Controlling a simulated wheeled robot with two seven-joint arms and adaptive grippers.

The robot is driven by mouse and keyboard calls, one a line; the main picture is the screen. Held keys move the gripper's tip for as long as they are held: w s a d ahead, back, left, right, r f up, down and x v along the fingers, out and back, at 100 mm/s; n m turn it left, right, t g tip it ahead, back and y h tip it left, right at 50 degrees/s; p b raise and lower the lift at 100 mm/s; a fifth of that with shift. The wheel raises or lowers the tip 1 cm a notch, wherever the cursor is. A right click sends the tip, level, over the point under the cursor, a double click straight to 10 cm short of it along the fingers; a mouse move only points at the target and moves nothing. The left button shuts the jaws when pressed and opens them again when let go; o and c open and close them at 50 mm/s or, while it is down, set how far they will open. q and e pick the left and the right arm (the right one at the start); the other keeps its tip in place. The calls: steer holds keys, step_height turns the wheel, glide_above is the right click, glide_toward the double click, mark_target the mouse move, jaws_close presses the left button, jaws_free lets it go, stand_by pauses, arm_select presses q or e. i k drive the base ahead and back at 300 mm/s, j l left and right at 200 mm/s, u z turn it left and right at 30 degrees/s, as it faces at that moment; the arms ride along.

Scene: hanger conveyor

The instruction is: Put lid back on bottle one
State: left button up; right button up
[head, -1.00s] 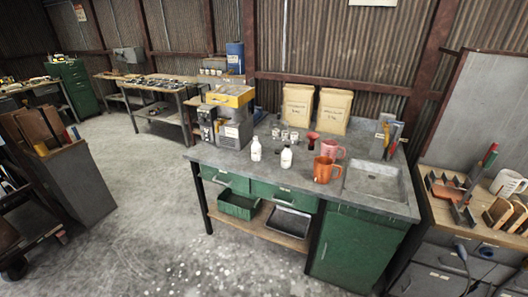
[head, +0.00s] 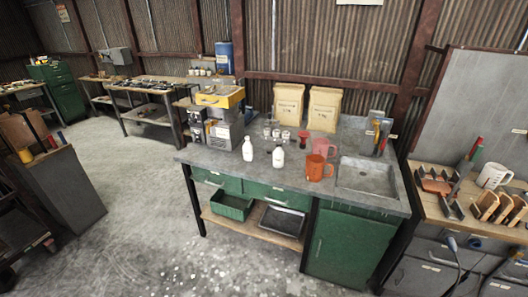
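Two white bottles stand upright near the front edge of the grey worktop, the left bottle (head: 248,150) and the right bottle (head: 278,157). A small dark patch shows near the top of the right bottle. I cannot tell which is bottle one, or whether either has its lid on. I cannot make out a loose lid. Several small pale containers (head: 285,134) stand behind the bottles. Neither of my grippers is in view.
A yellow-topped machine (head: 220,97) stands left of the bottles. An orange jug (head: 318,167) and a pink jug (head: 325,147) stand to the right, before a sink (head: 367,174). Two paper bags (head: 323,108) stand behind. Open floor (head: 120,210) lies left of the bench.

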mark_target(248, 147)
steer(key=i+j+z, duration=0.2)
steer(key=i+j, duration=0.15)
steer(key=j, duration=0.3)
steer(key=i+j+z, duration=0.1)
steer(key=j, duration=0.25)
steer(key=i+j+z, duration=0.1)
steer(key=j, duration=0.25)
steer(key=i, duration=0.1)
